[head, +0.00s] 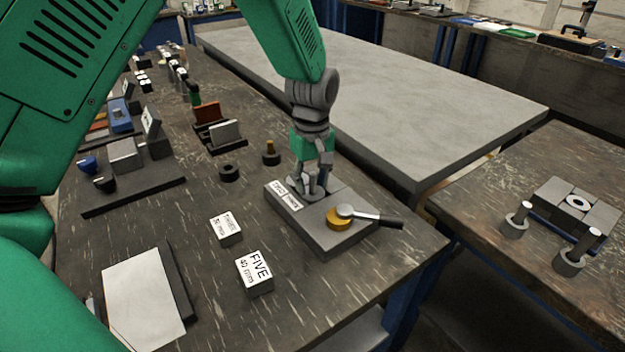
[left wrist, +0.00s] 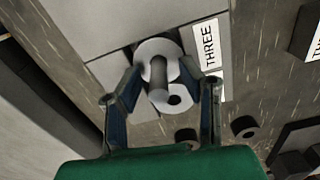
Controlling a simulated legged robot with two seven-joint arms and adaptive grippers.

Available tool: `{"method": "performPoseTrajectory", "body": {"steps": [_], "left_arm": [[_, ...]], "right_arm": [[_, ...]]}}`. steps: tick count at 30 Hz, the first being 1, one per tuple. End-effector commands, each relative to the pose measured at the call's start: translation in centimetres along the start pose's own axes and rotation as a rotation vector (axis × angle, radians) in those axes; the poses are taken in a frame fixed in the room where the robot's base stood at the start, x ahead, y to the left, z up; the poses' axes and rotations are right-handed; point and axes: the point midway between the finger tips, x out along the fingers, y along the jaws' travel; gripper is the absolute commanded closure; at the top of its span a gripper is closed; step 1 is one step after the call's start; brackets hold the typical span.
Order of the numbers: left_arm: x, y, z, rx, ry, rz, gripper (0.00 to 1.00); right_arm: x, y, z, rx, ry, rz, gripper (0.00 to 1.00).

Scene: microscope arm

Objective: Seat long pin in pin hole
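My left gripper (head: 313,188) is low over the far-left end of a grey block fixture (head: 325,240) on the near workbench. In the left wrist view its two fingers (left wrist: 158,75) are apart, one on each side of a grey pin (left wrist: 158,72), with gaps visible between pin and fingers. The pin is by a light grey round part (left wrist: 152,48). Beside it is another grey round piece with a dark hole (left wrist: 174,100). I cannot tell how deep the pin sits, or whether this hole is the pin hole. My right gripper is not in view.
A gold disc (head: 338,226) with a black-handled lever (head: 375,218) is on the fixture. Label blocks (head: 256,273) (head: 226,230), a black ring (head: 228,173) and a gold-topped piece (head: 271,155) stand nearby. Another grey fixture (head: 550,208) is on the right table.

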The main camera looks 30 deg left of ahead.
Motion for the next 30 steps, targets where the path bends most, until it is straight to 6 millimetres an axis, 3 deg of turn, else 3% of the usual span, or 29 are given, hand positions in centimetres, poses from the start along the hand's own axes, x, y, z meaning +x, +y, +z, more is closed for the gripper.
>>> {"method": "performPoseTrajectory", "body": {"steps": [11,24,30], "left_arm": [[-0.7,0.0,0.0,0.000,0.002,0.001,0.65],[-9.4,0.1,-0.1,0.000,0.003,0.003,0.65],[-11.7,0.1,-0.1,0.000,0.001,0.000,0.65]], "right_arm": [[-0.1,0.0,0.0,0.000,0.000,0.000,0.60],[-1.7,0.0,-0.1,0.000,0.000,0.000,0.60],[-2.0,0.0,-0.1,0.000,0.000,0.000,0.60]]}}
